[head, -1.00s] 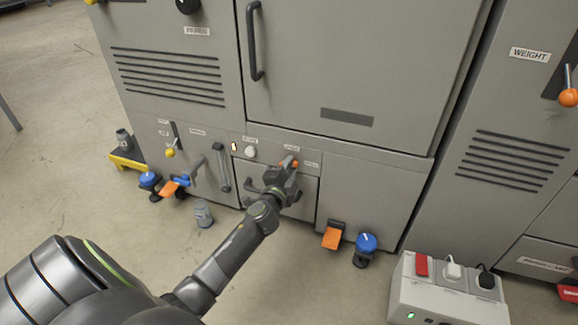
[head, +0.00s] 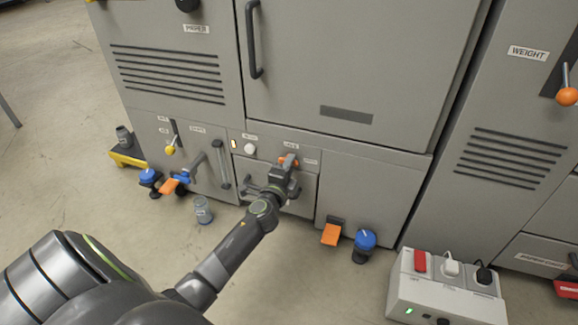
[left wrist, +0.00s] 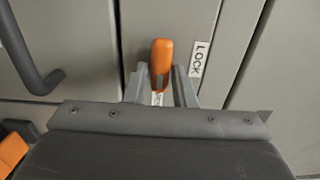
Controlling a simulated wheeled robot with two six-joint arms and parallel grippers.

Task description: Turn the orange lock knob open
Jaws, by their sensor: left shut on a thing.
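The orange lock knob (head: 288,160) is on the lower grey panel of the cabinet, under the large door. It also shows in the left wrist view (left wrist: 161,58), lying lengthwise between my fingers, beside a label reading LOCK (left wrist: 199,59). My left gripper (head: 287,168) reaches up to it from below and is shut on it. In the left wrist view the fingers (left wrist: 160,88) stand on both sides of the knob's near part, which they partly hide. My right gripper is not in view.
A white button (head: 250,149) sits left of the knob. Orange pedals (head: 331,234) and blue knobs (head: 366,240) stand low at the cabinet's foot. A grey jar (head: 203,211) stands on the floor. A power strip box (head: 440,290) lies at lower right.

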